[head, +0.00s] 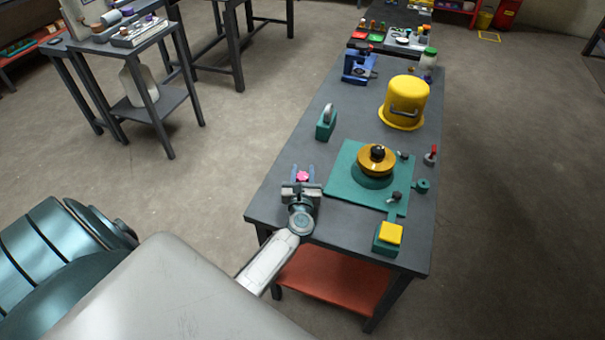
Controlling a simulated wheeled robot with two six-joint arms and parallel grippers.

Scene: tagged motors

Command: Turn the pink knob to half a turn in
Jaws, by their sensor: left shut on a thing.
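The pink knob (302,176) shows near the left edge of the dark grey table (262,200). My left gripper (303,172) reaches in from below and is shut on the knob, one finger on each side of it. The gripper body covers whatever the knob is mounted on, and no turn mark can be made out at this size. My right gripper is not in view.
A teal plate with a round orange-yellow part (377,160) lies right of my gripper. A yellow button box (388,236) stands at the near right corner. A teal holder (326,122), a yellow dome (404,102) and a blue device (358,64) stand farther back.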

